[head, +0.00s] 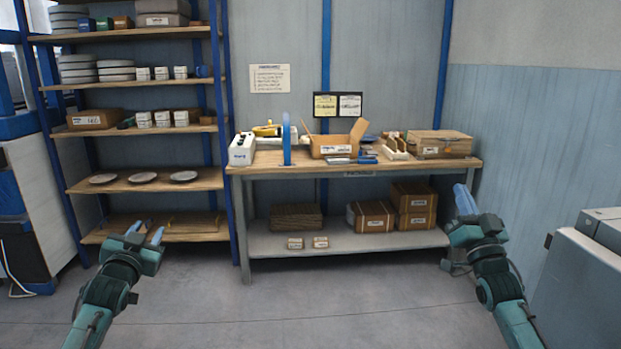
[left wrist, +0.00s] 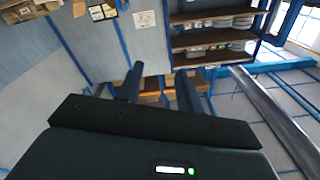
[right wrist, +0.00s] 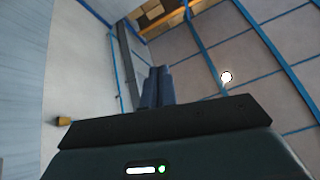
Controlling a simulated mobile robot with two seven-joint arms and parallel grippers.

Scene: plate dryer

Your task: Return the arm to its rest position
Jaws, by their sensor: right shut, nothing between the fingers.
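My left gripper (head: 146,232) is raised at the lower left of the head view, in front of the shelf unit. Its two fingers stand apart with nothing between them, as the left wrist view also shows (left wrist: 160,90). My right gripper (head: 465,200) is raised at the right, in front of the right end of the workbench (head: 350,169). Its fingers lie together and hold nothing, also in the right wrist view (right wrist: 158,86). Both grippers appear clear of the furniture.
The shelf unit (head: 130,83) at the left holds plates (head: 142,177), boxes and stacks. An upright blue thing (head: 287,140), an open carton (head: 335,146) and a wooden box (head: 440,142) stand on the workbench. A grey cabinet (head: 585,285) is at the right. The floor between my arms is clear.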

